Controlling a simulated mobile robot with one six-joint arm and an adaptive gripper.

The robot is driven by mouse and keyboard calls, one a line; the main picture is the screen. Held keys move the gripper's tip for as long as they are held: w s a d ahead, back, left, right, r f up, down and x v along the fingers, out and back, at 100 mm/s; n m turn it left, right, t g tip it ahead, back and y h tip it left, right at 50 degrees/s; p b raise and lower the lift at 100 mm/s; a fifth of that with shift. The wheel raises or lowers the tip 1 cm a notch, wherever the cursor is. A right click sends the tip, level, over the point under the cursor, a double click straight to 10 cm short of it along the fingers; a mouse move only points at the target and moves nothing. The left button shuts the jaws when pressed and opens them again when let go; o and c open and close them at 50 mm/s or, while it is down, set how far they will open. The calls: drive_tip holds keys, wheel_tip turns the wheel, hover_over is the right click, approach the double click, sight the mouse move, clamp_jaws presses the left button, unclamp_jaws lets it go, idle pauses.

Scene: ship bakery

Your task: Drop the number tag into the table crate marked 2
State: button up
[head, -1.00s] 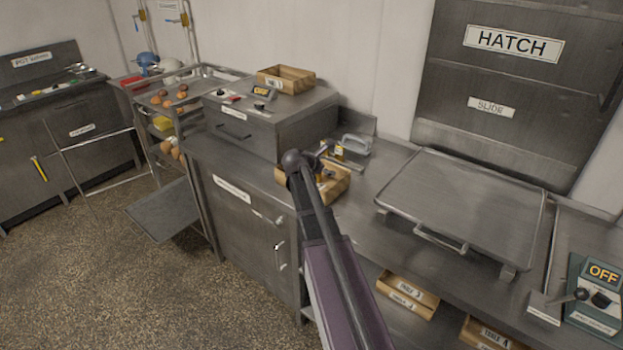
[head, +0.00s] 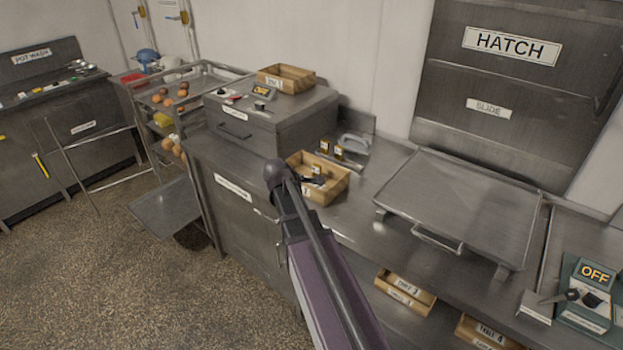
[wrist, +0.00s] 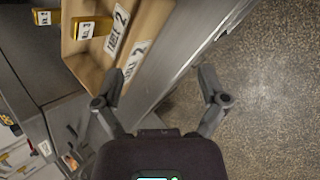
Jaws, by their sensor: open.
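The wooden crate (head: 335,190) stands on the counter near its front edge. In the wrist view the crate (wrist: 82,65) shows its label "TABLE 2". A yellow tag block (head: 316,169) is inside the crate; it also shows in the wrist view (wrist: 93,27), its number too small to read surely. Two similar tags (head: 325,146) (head: 338,152) stand on the counter behind the crate; one shows in the wrist view (wrist: 45,17) outside the crate wall. My gripper (wrist: 162,80) is open and empty, its fingers apart beside the crate's labelled front. In the head view it is largely hidden by my arm.
A grey-handled tool (head: 355,143) lies behind the crate. Another crate (head: 287,78) stands on the steel box at left. A flat lidded plate (head: 460,200) is to the right. Two crates (head: 405,293) (head: 490,335) sit on the shelf below.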

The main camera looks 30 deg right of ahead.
drive_tip(key=s+a, duration=0.1)
drive_tip(key=a+m+y, duration=0.1)
drive_tip(key=a, duration=0.1)
drive_tip(key=s+a+m+p, duration=0.1)
drive_tip(key=shift+s+a, duration=0.2)
drive_tip(key=shift+s, duration=0.15)
idle(0.7)
drive_tip(key=s+a+f+m+g+y, duration=0.2)
drive_tip(key=s+a+m+y, duration=0.4)
drive_tip(key=s+a, duration=0.7)
drive_tip(key=a+m+g, duration=0.1)
drive_tip(key=a+m, duration=0.1)
drive_tip(key=a, duration=0.2)
drive_tip(key=shift+s+a+f+m, duration=0.2)
drive_tip(key=shift+s+f+m, duration=0.15)
drive_tip(key=shift+s+m, duration=0.05)
